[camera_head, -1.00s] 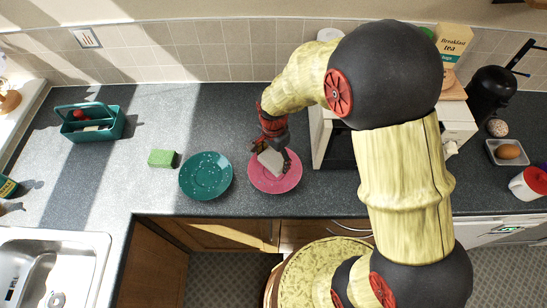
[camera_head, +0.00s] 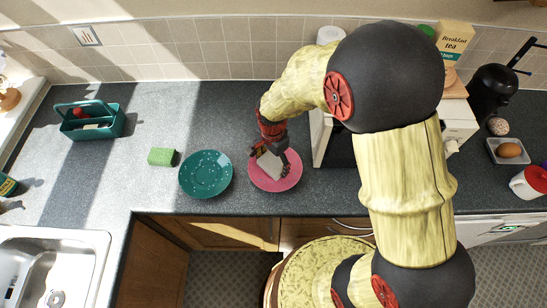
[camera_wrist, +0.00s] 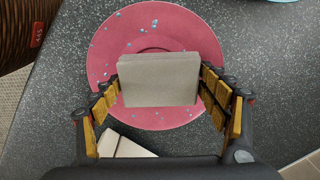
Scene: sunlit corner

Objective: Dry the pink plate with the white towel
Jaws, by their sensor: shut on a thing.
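The pink plate (camera_head: 288,184) lies flat on the dark speckled counter; in the wrist view the pink plate (camera_wrist: 205,45) shows several pale blue specks, mostly on its left and upper parts. My gripper (camera_head: 271,161) is over the plate, pointing down, with its fingers on both sides of the white towel (camera_head: 269,166). In the wrist view the towel (camera_wrist: 158,80) is a folded, greyish block between the fingers of my gripper (camera_wrist: 158,92), covering the plate's middle. I cannot tell whether the towel touches the plate.
A speckled teal plate (camera_head: 206,174) lies close to the left of the pink plate. A green sponge (camera_head: 162,157) and a teal caddy (camera_head: 92,122) are farther left. A white appliance (camera_head: 455,118) stands behind and right. The counter's front edge is close.

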